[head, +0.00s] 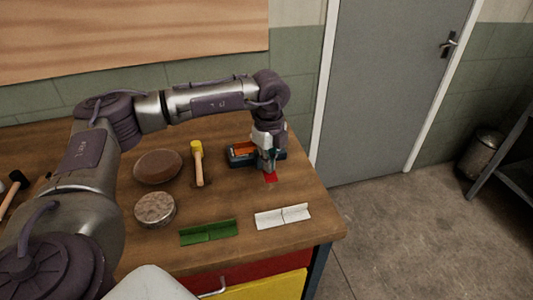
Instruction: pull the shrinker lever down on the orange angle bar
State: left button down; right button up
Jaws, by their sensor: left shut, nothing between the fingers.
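The shrinker (238,157) is a dark blue-grey tool near the right end of the workbench. An orange piece (243,148), which looks like the angle bar, lies at its top. A red patch (270,177) shows just below my gripper; I cannot tell whether it is part of the lever. My left gripper (268,170) points down at the right side of the shrinker, its fingers shut with nothing between them. It hides part of the tool, and I cannot tell whether it touches the lever. My right gripper is out of view.
A green angle piece (209,232) and a white one (282,216) lie near the bench's front edge. A yellow-headed mallet (198,163), a brown round block (158,167) and a rough round block (155,209) are left of the shrinker. The workbench (310,225) ends at right.

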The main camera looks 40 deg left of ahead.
pick_arm(q)
notch_tip(320, 180, up, 9)
jog(key=p, duration=0.5)
jog(key=shift+p, duration=0.4)
dwell(0.8)
